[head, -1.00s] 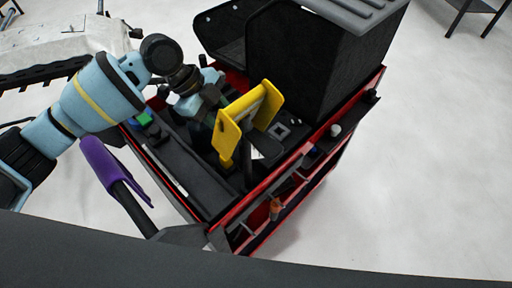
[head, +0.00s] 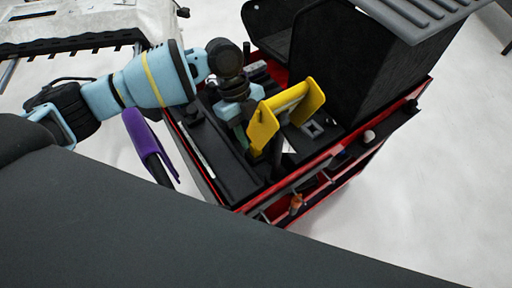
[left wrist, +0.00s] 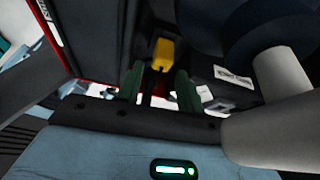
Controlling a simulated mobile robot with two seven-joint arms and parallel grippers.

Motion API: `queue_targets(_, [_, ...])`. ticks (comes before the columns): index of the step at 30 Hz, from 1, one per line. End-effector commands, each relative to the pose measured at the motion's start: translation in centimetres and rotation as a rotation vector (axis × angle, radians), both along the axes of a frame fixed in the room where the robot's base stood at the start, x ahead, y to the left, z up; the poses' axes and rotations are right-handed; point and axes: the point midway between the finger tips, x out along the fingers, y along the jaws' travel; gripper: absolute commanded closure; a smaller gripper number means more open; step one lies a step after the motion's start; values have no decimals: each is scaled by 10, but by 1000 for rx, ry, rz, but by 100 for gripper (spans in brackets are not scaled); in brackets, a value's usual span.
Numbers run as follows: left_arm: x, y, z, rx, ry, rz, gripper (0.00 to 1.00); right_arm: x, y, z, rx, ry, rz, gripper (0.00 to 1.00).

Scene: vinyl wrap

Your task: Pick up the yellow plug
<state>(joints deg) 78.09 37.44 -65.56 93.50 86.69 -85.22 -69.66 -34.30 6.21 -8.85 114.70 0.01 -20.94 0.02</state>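In the left wrist view, a small yellow plug (left wrist: 163,50) lies on a dark surface just beyond my left gripper (left wrist: 159,76). Its two green fingers are spread apart with a gap between them, and the plug lines up with that gap. The fingers do not appear to hold it. In the head view, my left gripper (head: 241,134) points down into the black top tray of the red cart, partly hidden by my wrist. I cannot make out the small plug there. My right gripper is in neither view.
A large yellow bracket (head: 264,127) stands close right of my left gripper. The red cart (head: 322,157) carries a tall black bin (head: 345,70) behind it. A purple handle (head: 150,140) sticks out at the cart's left. A white-labelled item (left wrist: 232,76) lies right of the plug.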

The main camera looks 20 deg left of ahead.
Motion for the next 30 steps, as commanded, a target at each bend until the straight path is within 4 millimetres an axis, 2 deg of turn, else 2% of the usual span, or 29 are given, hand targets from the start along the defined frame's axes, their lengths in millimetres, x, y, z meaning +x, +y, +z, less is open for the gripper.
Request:
queue_targets(9, [-5, -13, -39, 0, 2, 0, 63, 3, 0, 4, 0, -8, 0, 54])
queue_targets(18, [-6, -15, -43, 1, 1, 1, 63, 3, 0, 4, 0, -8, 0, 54])
queue_targets(26, [-6, -15, -43, 1, 2, 1, 96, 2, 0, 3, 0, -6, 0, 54])
queue_targets(30, [-6, -15, -43, 1, 2, 1, 99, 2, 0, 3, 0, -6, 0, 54])
